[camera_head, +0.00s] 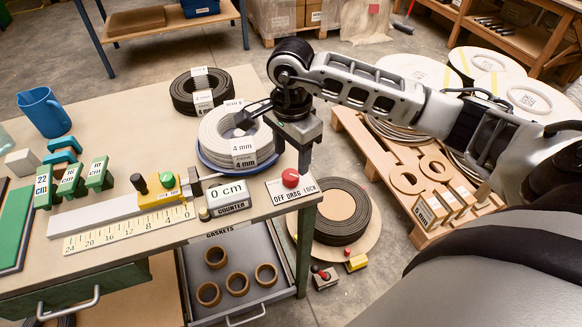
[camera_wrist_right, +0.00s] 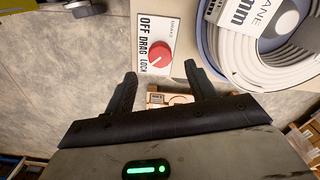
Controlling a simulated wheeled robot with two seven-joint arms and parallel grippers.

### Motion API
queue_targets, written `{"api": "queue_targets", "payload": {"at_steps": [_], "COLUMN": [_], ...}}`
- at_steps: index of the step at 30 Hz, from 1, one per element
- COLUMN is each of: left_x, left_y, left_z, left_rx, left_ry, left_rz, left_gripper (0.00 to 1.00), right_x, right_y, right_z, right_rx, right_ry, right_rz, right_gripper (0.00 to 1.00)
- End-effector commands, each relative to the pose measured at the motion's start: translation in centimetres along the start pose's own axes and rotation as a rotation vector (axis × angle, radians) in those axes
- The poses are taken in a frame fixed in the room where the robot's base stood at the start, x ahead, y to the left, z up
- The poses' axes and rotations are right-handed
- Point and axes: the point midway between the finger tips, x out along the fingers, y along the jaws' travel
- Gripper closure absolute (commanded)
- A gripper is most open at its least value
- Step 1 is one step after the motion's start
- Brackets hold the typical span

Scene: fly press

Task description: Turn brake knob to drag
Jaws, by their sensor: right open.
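The red brake knob (camera_head: 291,178) sits on a white plate (camera_head: 280,197) marked OFF, DRAG and LOCK, at the table's right front corner. In the right wrist view the knob (camera_wrist_right: 160,53) shows a pale mark on its label side; I cannot tell surely which word it points to. My right gripper (camera_head: 273,147) is open and empty, above and behind the knob in the head view. In the wrist view its fingertips (camera_wrist_right: 160,73) stand apart, with the knob just beyond the gap, not between them. My left gripper is not in view.
A grey cable coil (camera_head: 212,138) stands behind the plate, close to the gripper. The counter box (camera_head: 227,197) reading 0 cm is just left of the plate. A ruler (camera_head: 130,229) and green stops (camera_head: 99,175) lie further left. Below is an open gasket drawer (camera_head: 222,255).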

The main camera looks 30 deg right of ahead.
Motion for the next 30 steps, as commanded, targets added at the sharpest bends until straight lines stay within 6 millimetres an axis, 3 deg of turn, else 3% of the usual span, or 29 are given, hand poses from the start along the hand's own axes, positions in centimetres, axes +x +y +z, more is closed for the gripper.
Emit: {"api": "queue_targets", "payload": {"at_steps": [3, 9, 21, 26, 30], "left_x": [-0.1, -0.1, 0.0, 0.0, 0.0], "left_y": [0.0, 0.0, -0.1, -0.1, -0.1], "left_z": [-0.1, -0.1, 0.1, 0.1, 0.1], "left_rx": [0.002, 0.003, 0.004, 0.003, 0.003], "left_ry": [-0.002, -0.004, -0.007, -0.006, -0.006], "left_rz": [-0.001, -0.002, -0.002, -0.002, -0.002], "left_gripper": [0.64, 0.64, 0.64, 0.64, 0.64], "right_x": [2.3, 4.7, 5.4, 5.4, 5.4], "right_y": [0.1, 0.0, 0.0, 0.0, 0.0], "right_z": [0.1, 0.1, 0.1, 0.1, 0.1], "right_rx": [0.001, 0.001, 0.000, 0.000, 0.001], "right_ry": [-0.002, -0.002, -0.001, -0.001, -0.001], "right_rz": [0.005, 0.002, -0.001, -0.001, 0.000], "right_gripper": [0.45, 0.45, 0.45, 0.89, 0.89]}}
